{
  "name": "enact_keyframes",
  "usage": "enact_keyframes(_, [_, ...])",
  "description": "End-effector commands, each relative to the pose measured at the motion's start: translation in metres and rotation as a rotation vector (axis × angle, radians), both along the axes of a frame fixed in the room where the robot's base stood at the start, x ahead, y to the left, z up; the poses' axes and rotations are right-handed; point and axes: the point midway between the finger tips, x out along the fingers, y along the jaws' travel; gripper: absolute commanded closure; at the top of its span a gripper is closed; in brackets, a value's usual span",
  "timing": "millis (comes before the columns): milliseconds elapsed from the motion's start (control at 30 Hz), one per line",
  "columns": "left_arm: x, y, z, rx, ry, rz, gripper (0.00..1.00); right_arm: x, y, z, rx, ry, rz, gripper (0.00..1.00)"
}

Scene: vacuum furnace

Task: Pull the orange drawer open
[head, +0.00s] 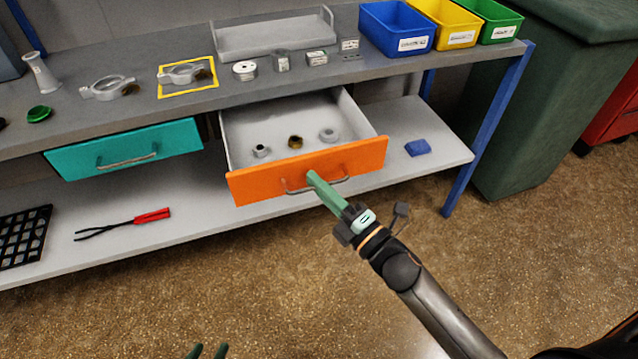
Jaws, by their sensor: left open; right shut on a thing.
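The orange drawer (253,186) under the grey workbench is pulled out, and its grey inside shows. Several small parts lie in it, among them a brass-coloured fitting (295,142) and a grey ring (328,135). A metal bar handle (296,190) runs across its orange front. My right gripper (312,178) has its green fingers at the handle and is shut on it; the fingers cover part of the bar. My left gripper (207,351) shows only as green fingertips at the bottom edge, apart and empty, over the floor.
A closed teal drawer (100,157) sits to the left. The lower shelf (200,222) holds red-handled tongs (150,216), a black grid tray (22,236) and a blue block (417,147). A blue bench leg (490,130) and green bin (545,110) stand right. Floor in front is clear.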

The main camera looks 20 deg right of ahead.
Motion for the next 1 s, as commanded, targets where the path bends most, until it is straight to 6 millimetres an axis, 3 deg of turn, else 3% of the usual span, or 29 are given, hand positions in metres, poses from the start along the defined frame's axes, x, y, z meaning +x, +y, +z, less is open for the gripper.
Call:
enact_keyframes(367, [0.004, 0.002, 0.004, 0.004, -0.015, -0.002, 0.5, 0.0, 0.0, 0.0, 0.0, 0.0, -0.001, 1.0])
enact_keyframes(400, [0.004, 0.002, 0.004, 0.005, -0.015, -0.003, 0.5, 0.0, 0.0, 0.0, 0.0, 0.0, -0.001, 0.83])
enact_keyframes(500, [0.004, 0.002, 0.004, 0.006, -0.015, -0.003, 0.5, 0.0, 0.0, 0.0, 0.0, 0.0, -0.001, 0.75])
enact_keyframes(800, [0.004, 0.003, 0.004, 0.008, -0.016, -0.003, 0.5, -0.003, -0.002, -0.001, 0.0, 0.001, -0.001, 0.75])
enact_keyframes(1000, [0.004, 0.003, 0.004, 0.008, -0.016, -0.003, 0.5, -0.024, -0.011, -0.006, 0.0, 0.004, -0.002, 0.75])
